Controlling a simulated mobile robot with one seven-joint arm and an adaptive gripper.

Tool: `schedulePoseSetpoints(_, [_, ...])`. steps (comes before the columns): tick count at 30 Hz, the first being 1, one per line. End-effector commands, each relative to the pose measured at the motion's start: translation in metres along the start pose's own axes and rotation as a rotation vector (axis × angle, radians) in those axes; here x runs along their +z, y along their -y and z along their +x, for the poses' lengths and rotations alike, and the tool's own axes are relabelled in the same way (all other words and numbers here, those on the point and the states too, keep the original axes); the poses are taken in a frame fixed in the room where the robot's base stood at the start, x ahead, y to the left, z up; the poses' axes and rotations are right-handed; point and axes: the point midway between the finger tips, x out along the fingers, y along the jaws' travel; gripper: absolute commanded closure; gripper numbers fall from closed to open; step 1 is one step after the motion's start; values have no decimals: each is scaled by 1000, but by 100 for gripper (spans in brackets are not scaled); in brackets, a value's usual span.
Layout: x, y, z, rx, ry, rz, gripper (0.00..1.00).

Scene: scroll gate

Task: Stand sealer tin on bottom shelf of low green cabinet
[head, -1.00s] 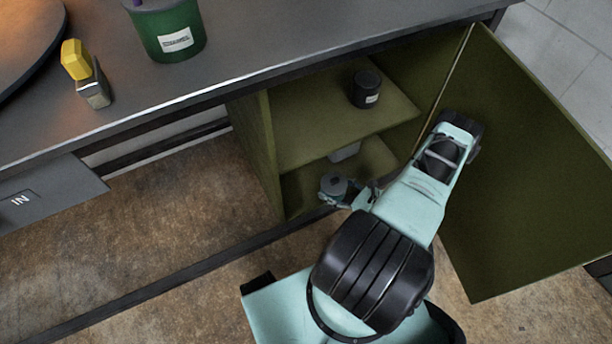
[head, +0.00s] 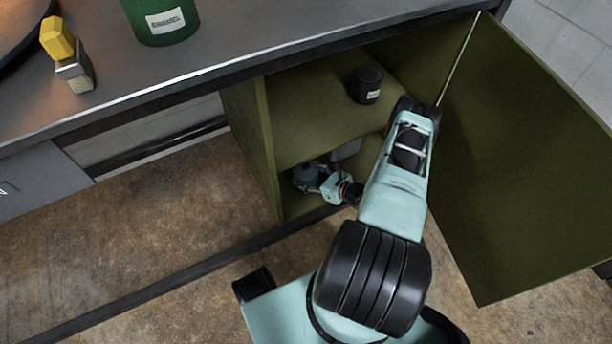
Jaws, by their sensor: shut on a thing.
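The low green cabinet (head: 258,150) stands open under the worktop, with an upper and a bottom shelf (head: 292,207). My gripper (head: 312,182) is inside its lower compartment, shut on a dark grey tin (head: 306,172), which I take to be the sealer tin. The tin looks upright, at the left part of the bottom compartment. The upper shelf's edge is just above it, and my fingers cover part of it. I cannot tell whether its base touches the bottom shelf.
A black labelled tin (head: 366,84) stands on the upper shelf (head: 300,110). A pale grey object (head: 346,150) is behind my gripper in the lower compartment. The open green door (head: 510,170) is to the right of my arm. A green labelled tin (head: 163,20) and a yellow-topped brush (head: 66,52) are on the worktop.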

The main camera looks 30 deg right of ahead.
Motion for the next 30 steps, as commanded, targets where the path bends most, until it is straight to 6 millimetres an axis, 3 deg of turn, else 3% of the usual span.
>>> schedulePoseSetpoints(9, [0,1,1,-1,3,-2,81])
schedulePoseSetpoints(10, [-1,1,1,0,1,-2,39])
schedulePoseSetpoints(14, [-1,1,1,0,1,-2,24])
schedulePoseSetpoints(25, [2,1,-1,0,1,-1,24])
schedulePoseSetpoints(30, [4,2,-29,-4,-1,2,24])
